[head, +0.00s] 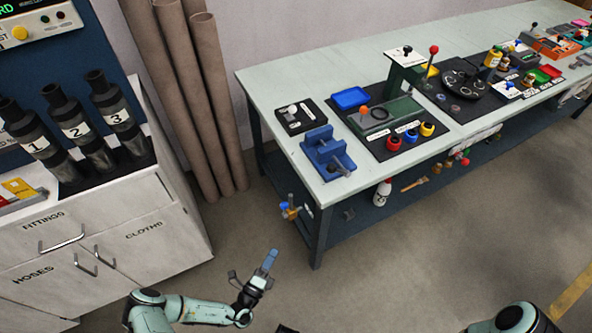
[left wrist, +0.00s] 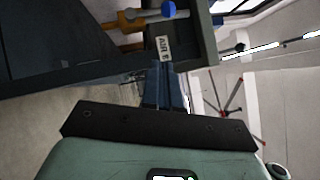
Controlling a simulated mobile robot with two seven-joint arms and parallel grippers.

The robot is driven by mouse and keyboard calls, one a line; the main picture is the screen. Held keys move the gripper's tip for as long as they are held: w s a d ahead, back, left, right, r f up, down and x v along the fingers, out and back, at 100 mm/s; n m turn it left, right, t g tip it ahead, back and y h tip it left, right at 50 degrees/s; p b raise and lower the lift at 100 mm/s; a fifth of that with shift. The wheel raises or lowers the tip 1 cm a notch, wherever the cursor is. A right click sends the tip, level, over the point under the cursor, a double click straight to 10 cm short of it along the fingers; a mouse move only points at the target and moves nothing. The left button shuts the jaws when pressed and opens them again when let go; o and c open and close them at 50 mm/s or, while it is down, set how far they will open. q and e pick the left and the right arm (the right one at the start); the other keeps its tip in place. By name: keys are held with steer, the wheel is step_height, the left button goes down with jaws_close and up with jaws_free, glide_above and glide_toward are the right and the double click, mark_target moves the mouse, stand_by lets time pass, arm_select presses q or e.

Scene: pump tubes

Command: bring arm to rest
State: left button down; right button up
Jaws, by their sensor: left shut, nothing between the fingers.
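My left gripper (head: 270,256) is shut and empty. It hangs in free air over the bare floor, in front of the drawer cabinet and left of the workbench's near leg. Its bluish fingers also show in the left wrist view (left wrist: 168,88), closed together. My left arm (head: 205,309) comes in low at the bottom of the head view. Part of my right arm (head: 515,319) shows at the bottom right; its gripper is out of view.
The workbench (head: 262,85) carries a blue vise (head: 326,150) and trays. A valve with a blue handle (head: 284,206) sticks out from its near end; it also shows in the left wrist view (left wrist: 168,10). The cabinet (head: 150,262) with numbered tubes stands left. Floor between is clear.

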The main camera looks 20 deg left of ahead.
arm_select(q)
steer(key=shift+d, duration=0.1)
steer(key=s+d+r+m+g+h+p, duration=0.15)
steer(key=s+d+m+g+h, duration=0.25)
steer(key=d+m+g+h, duration=0.45)
steer(key=s+d+r+m+g+h, duration=0.25)
steer(key=s+d+m+h, duration=0.45)
steer(key=d, duration=0.5)
steer(key=s+d+f+m+g+y+p, duration=0.2)
steer(key=s+d+m+g+y, duration=0.1)
steer(key=s+m+g, duration=0.9)
steer(key=s+a+f+m+g+y+p, duration=0.1)
steer(key=s+a+m+g+y, duration=0.1)
steer(key=a+m+y, duration=0.6)
steer(key=w+a+r+m+t+y+p, duration=0.1)
steer(key=w+m, duration=0.4)
steer(key=m, duration=0.5)
steer(key=a+r+t+y, duration=0.1)
steer(key=a+t, duration=0.1)
steer(key=shift+w+a+r+t, duration=0.15)
steer(key=shift+w+a+t, duration=0.15)
steer(key=shift+w, duration=0.05)
arm_select(e)
step_height(320, 180, up, 6)
steer(key=w, duration=0.2)
steer(key=shift+w+r, duration=0.25)
steer(key=shift+w, duration=0.05)
